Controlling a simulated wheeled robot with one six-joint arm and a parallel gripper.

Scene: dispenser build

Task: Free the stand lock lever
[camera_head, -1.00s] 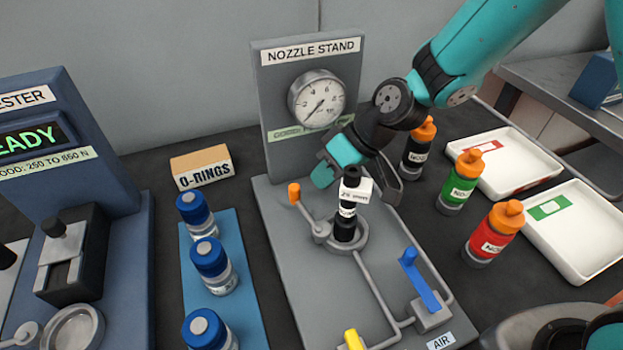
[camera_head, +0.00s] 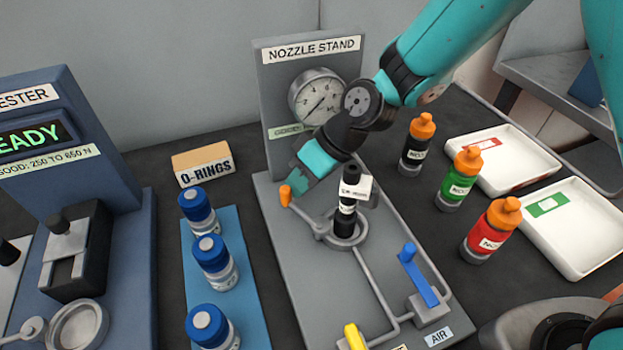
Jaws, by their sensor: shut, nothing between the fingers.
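The nozzle stand (camera_head: 310,95) stands mid-view with a grey base. Its small lever with an orange tip (camera_head: 286,196) points up and to the left from the holder ring (camera_head: 345,236). I take this as the lock lever. A black nozzle (camera_head: 347,212) with a white tag stands upright in the ring. My gripper (camera_head: 297,184) is shut and empty, with its teal end right beside the orange tip. I cannot tell whether they touch. My wrist hides part of the gauge panel's lower right.
A blue lever (camera_head: 418,276) and a yellow lever (camera_head: 354,337) sit on the base front. Several orange-capped bottles (camera_head: 459,180) stand to the right, near white trays (camera_head: 575,246). Blue-capped bottles (camera_head: 213,263) and the O-rings box (camera_head: 203,165) are at left.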

